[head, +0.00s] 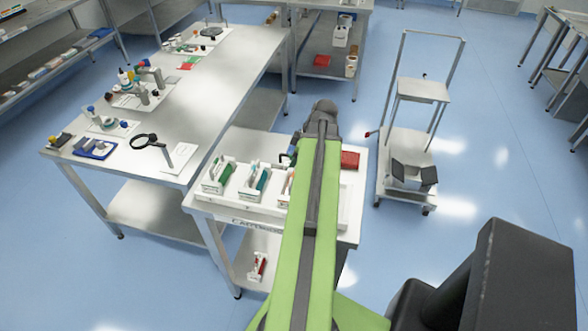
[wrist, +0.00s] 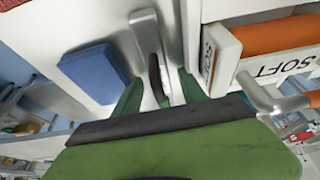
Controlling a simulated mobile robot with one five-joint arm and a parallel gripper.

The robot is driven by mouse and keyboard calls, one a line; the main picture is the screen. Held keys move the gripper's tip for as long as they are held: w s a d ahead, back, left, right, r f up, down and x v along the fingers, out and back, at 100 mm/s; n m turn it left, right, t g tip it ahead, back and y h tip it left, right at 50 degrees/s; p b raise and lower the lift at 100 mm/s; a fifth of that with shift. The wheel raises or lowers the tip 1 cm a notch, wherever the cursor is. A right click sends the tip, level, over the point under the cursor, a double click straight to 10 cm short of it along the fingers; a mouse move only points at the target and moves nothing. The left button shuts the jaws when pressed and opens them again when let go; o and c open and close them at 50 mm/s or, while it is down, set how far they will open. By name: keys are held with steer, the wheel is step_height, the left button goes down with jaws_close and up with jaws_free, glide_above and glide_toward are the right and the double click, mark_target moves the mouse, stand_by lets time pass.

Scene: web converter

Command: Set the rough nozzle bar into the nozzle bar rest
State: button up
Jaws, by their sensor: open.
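In the head view, a row of white holders with coloured bars stands on the small white table. They hold a green bar (head: 222,174), a teal bar (head: 262,179) and an orange-red bar (head: 286,182) partly behind my arm. I cannot read which bar is rough or tell which part is the nozzle bar rest. My gripper (wrist: 160,88) is open in the wrist view, its dark green fingers either side of a white upright piece (wrist: 146,28) with a dark part. I see nothing held. An orange bar (wrist: 275,36) in a white holder marked "SOFT" (wrist: 222,58) lies right of the fingers.
A blue block (wrist: 94,70) lies left of my fingers in the wrist view. A red box (head: 350,160) sits at the small table's far right. A long steel bench (head: 225,75) stands behind left. A trolley (head: 400,190) stands right, with open blue floor (head: 480,150) around it.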

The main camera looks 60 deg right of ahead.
jaws_close()
stand_by(0.3)
stand_by(1.1)
